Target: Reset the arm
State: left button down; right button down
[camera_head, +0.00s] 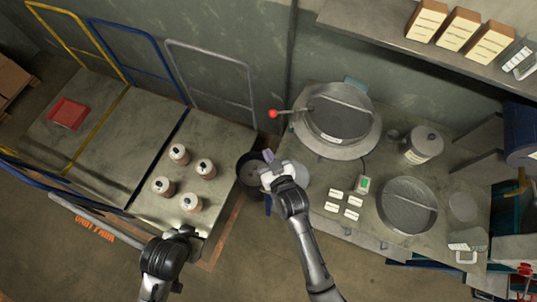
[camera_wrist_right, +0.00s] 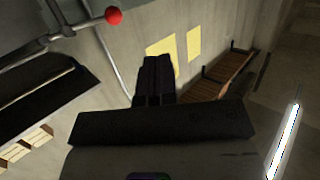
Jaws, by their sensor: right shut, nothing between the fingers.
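My right arm reaches up from the bottom in the head view. Its gripper (camera_head: 268,160) is over the gap between the left carts and the right workbench, beside a dark round object (camera_head: 249,170). In the right wrist view its fingers (camera_wrist_right: 154,80) are together with nothing between them. My left arm comes in at the lower left of the head view, and its gripper end (camera_head: 188,236) is near the front edge of the cart. Its fingers are too small and dark to read.
Several pale lidded jars (camera_head: 189,202) stand on the nearest cart. A red tray (camera_head: 68,113) lies on the far-left cart. The workbench holds a large round machine (camera_head: 338,120) with a red-knobbed lever (camera_head: 273,114), a round sieve (camera_head: 407,205) and a white canister (camera_head: 423,145). A shelf (camera_head: 375,22) carries boxes.

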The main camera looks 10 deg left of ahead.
dwell(0.4)
notch_tip(320, 180, down, 4)
jog(key=s+g, duration=0.2)
jog(key=g, duration=0.2)
jog(key=s+d+r+m+g+h+p, duration=0.1)
jog(key=s+d+r+h, duration=0.15)
jog(key=s+d, duration=0.35)
jog(key=s+d+r+m+g+h+p, duration=0.1)
jog(key=s+d+r+g+h, duration=0.2)
jog(key=d, duration=0.5)
jog(key=s+d+r+m+h, duration=0.1)
jog(key=s+d+r+m, duration=0.1)
jog(key=s+d+r, duration=0.4)
jog(key=s+d+f+g+p, duration=0.2)
jog(key=s+d+f, duration=0.2)
jog(key=s, duration=0.4)
jog(key=shift+s+d+f+h, duration=0.3)
jog(key=shift+d+h, duration=0.15)
jog(key=shift+d, duration=0.35)
